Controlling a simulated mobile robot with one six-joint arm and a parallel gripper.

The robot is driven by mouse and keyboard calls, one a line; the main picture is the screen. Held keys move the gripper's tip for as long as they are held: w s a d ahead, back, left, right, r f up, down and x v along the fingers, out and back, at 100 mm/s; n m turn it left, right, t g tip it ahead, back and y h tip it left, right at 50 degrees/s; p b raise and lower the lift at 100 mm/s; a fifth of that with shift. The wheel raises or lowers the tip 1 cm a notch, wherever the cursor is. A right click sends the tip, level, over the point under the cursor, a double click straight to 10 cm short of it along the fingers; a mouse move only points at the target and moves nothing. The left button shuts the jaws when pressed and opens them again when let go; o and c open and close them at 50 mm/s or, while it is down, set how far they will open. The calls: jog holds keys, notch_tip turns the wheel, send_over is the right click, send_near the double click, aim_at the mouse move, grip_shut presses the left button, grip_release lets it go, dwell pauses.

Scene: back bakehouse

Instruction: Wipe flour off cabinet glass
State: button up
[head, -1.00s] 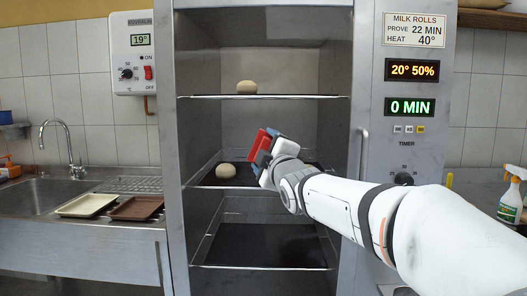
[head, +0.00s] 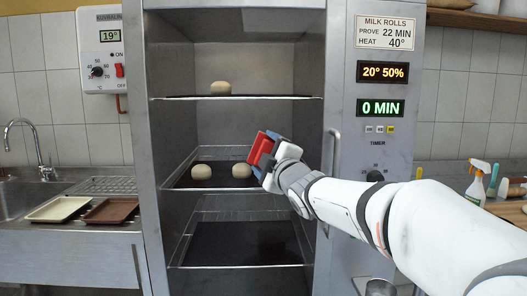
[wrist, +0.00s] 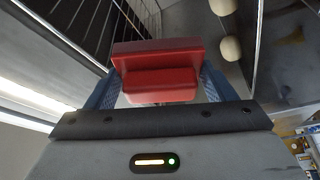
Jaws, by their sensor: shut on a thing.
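My gripper (head: 268,160) is in front of the steel cabinet (head: 150,140), level with its middle shelf. It is shut on a red block-like thing (head: 261,146). In the wrist view the red thing (wrist: 158,85) has a wide upper part and a narrower lower part, between the two blue fingers (wrist: 97,92). The cabinet's inside shows with its shelves. I cannot make out the glass or any flour on it, nor whether the red thing touches the front.
One pale roll (head: 220,88) sits on the upper shelf and two (head: 201,172) on the middle shelf. A vertical handle (head: 333,150) and control panel (head: 377,130) stand at right. Trays (head: 58,209) lie by the sink at left. A spray bottle (head: 476,187) stands at far right.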

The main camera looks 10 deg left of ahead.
aim_at(236, 149)
jog(key=shift+w+d, duration=0.2)
jog(key=shift+d, duration=0.4)
jog(key=shift+d+f, duration=0.1)
jog(key=shift+s+a+f+b, duration=0.15)
jog(key=shift+a+b, duration=0.45)
jog(key=shift+b, duration=0.2)
jog(key=shift+s+a+b, duration=0.25)
jog(key=shift+a+b, duration=0.65)
jog(key=shift+a, duration=0.4)
jog(key=a+b, duration=0.2)
jog(key=b, duration=0.1)
jog(key=shift+s+a, duration=0.2)
jog(key=shift+s, duration=0.15)
jog(key=shift+s+a+r+b, duration=0.1)
jog(key=shift+a+r+b, duration=0.1)
jog(key=shift+a+b, duration=0.5)
